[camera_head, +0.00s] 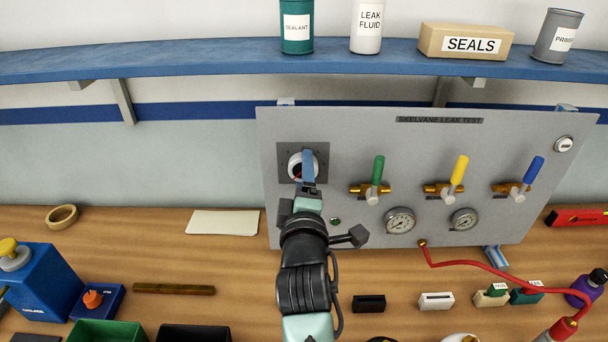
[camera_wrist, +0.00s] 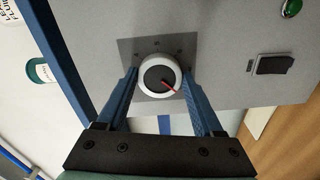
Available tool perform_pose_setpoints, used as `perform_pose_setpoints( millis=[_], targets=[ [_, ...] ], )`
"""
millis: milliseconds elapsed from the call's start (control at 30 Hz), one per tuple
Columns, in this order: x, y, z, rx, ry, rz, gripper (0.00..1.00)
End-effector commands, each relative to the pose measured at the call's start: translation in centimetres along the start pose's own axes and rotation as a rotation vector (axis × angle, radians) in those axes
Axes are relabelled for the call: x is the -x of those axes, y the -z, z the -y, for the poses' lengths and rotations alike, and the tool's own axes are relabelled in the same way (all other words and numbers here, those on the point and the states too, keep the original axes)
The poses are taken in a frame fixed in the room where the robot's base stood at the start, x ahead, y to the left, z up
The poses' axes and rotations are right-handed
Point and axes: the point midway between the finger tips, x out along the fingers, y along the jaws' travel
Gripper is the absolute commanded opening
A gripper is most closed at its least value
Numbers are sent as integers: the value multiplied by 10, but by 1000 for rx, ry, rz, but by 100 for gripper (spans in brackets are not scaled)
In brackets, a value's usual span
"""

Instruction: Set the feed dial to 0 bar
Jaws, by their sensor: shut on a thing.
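The feed dial (camera_head: 294,168) is a round knob with a white rim on a dark square plate, at the left of the grey test panel. In the wrist view the dial (camera_wrist: 158,76) shows a dark centre and a red pointer slanting towards the lower right. My gripper (camera_head: 308,168) reaches it from the front and partly hides it in the head view. In the wrist view the two blue fingers of my gripper (camera_wrist: 160,80) lie on either side of the white rim, shut on the dial. The scale marks around it are too small to read.
The panel (camera_head: 400,145) also bears green (camera_head: 378,170), yellow (camera_head: 460,169) and blue (camera_head: 534,170) valve levers and two gauges (camera_head: 400,220). A black switch (camera_wrist: 275,65) shows in the wrist view. A blue shelf (camera_head: 200,58) hangs above.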

Motion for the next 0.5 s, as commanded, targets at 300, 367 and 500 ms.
perform_pose_setpoints(
  millis=[300,367,500],
  targets=[
    [0,0,1,3,2,1,99],
    [0,0,1,2,1,1,99],
    [0,0,0,1,1,0,99]
  ],
)
